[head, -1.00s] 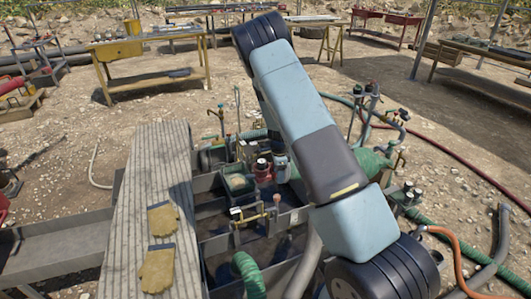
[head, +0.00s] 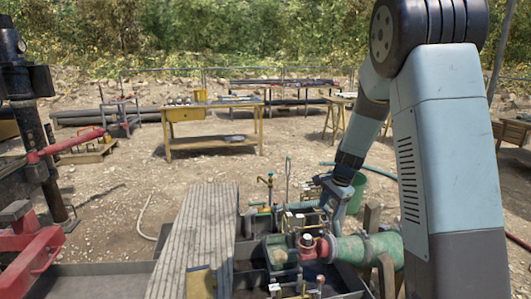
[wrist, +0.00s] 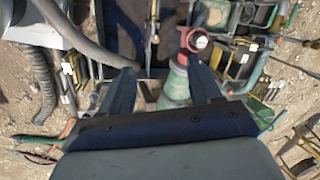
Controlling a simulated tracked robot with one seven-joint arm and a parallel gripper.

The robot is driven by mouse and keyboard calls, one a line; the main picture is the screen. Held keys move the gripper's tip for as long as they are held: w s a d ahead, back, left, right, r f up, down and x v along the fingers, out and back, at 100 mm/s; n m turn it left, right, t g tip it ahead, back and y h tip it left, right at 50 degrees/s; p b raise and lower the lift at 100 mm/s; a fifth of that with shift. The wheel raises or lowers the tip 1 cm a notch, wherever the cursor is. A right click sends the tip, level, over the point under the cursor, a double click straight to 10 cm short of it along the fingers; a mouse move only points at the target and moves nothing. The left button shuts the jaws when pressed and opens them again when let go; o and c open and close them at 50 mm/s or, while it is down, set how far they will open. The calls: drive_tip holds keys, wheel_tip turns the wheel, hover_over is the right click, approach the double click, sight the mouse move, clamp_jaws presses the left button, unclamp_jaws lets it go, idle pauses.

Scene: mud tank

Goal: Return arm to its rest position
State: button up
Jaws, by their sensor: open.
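My arm rises at the right of the head view, bends at the top, and its forearm slopes down to the left. My gripper (head: 335,200) points down above the mud tank fittings. In the wrist view my gripper (wrist: 163,82) has its two fingers spread apart with nothing held between them. Below the fingers are a red valve cap (wrist: 194,41) and a green pipe body (wrist: 176,84). I cannot tell how much height separates the fingers from them. In the head view the red valve (head: 307,248) stands near the green pipe (head: 355,250).
A red machine (head: 40,240) stands at the left. A yellow workbench (head: 210,147) is farther back. Open gravel (head: 110,205) lies between.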

drive_tip(key=s+r+n+t, duration=0.2)
drive_tip(key=s+r+n, duration=0.4)
drive_tip(key=s+r, duration=1.05)
drive_tip(key=s+d+r+n+t+h, duration=0.1)
drive_tip(key=s+r+n, duration=0.1)
drive_tip(key=s, duration=0.6)
drive_tip(key=s+d+r+n+t+h, duration=0.1)
drive_tip(key=s+r+n, duration=0.2)
drive_tip(key=s, duration=0.5)
drive_tip(key=shift+s+r+n, duration=0.25)
drive_tip(key=shift+s+n, duration=0.1)
drive_tip(key=shift+n, duration=0.35)
